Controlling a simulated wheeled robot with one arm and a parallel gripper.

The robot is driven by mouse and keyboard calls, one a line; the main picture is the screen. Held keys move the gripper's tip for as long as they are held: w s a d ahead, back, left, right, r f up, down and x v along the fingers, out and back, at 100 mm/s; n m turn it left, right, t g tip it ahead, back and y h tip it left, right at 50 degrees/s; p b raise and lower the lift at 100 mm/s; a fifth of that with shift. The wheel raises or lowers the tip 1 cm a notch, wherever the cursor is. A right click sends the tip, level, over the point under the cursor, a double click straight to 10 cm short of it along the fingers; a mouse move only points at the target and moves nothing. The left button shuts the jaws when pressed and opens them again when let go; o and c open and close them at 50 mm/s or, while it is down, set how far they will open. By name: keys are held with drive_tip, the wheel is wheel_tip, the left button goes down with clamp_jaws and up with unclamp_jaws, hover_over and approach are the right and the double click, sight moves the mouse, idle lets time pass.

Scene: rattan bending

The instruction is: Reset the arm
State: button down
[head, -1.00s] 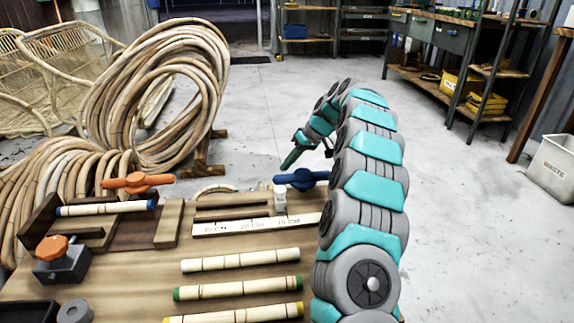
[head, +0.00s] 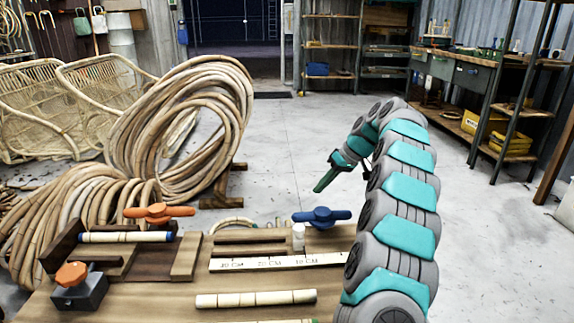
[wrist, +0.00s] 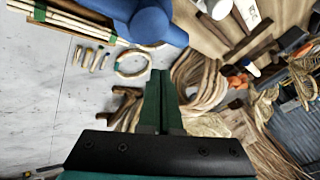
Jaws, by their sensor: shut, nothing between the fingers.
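My gripper (head: 325,180) hangs from my raised, arched arm above the floor, beyond the back edge of the workbench. Its green fingers also show in the wrist view (wrist: 162,98), pressed together with nothing between them. The workbench (head: 150,296) carries a rattan piece with a blue end (head: 125,237) in a wooden jig at left. An orange-handled clamp (head: 160,212) and a blue-handled clamp (head: 321,216) stand on it. A plain rattan piece (head: 256,299) lies in front of the ruler (head: 275,262). My gripper touches none of these.
Large rattan coils (head: 185,115) stand at left, with woven chair frames (head: 40,115) behind. Shelves and a side bench (head: 465,75) line the back and right.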

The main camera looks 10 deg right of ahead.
drive_tip(key=s+a+r+g+p, duration=0.1)
drive_tip(key=s+a+r, duration=0.2)
drive_tip(key=s+a, duration=0.3)
drive_tip(key=s+a+r+g+h+p, duration=0.1)
drive_tip(key=s+a+r+p, duration=0.2)
drive_tip(key=s, duration=0.5)
drive_tip(key=s+a+r+g, duration=0.1)
drive_tip(key=s+a+r, duration=0.2)
drive_tip(key=s+a, duration=0.4)
drive_tip(key=s+d+f+m+h+p, duration=0.1)
drive_tip(key=s+f, duration=0.1)
drive_tip(key=s, duration=0.8)
drive_tip(key=s+d+f+m+g+h+p, duration=0.1)
drive_tip(key=s+f+h, duration=0.1)
drive_tip(key=s, duration=0.9)
drive_tip(key=s+d+f+m+h+p, duration=0.1)
drive_tip(key=s+d+m+h, duration=0.1)
drive_tip(key=s, duration=0.8)
drive_tip(key=shift+s+f+g+p, duration=0.3)
drive_tip(key=shift+f+p, duration=0.05)
drive_tip(key=shift+f, duration=0.05)
